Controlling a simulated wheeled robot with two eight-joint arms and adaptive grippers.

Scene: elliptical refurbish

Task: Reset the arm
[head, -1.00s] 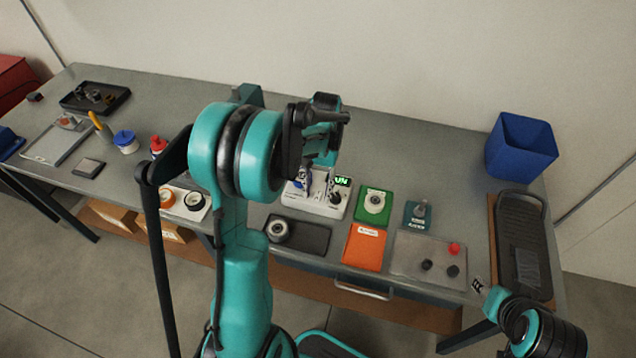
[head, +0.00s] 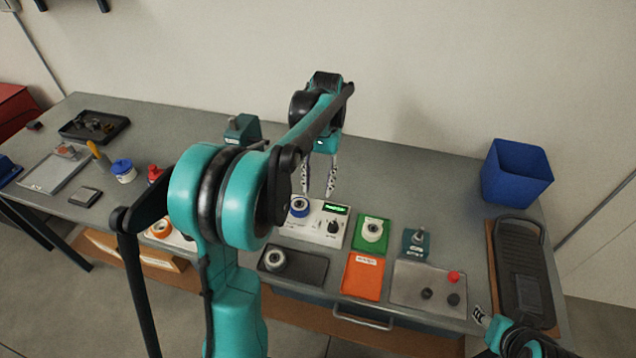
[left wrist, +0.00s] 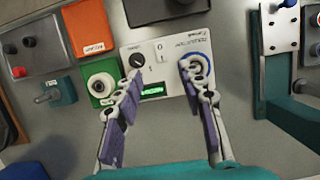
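My left gripper (head: 319,178) hangs above the back of the white tester box in the head view, fingers pointing down. In the left wrist view my left gripper (left wrist: 160,105) has its two fingers spread apart, with nothing between them. The white tester box (head: 328,232) has a lit green display, a black knob (head: 333,227) and a blue-ringed socket (head: 299,208) with a round part on it.
A green pad (head: 371,250) with a round part, an orange pad (head: 362,276) and a grey button panel (head: 412,297) lie right of the tester. A teal fixture (head: 243,131) stands behind left. A blue bin (head: 517,173) stands at the right back.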

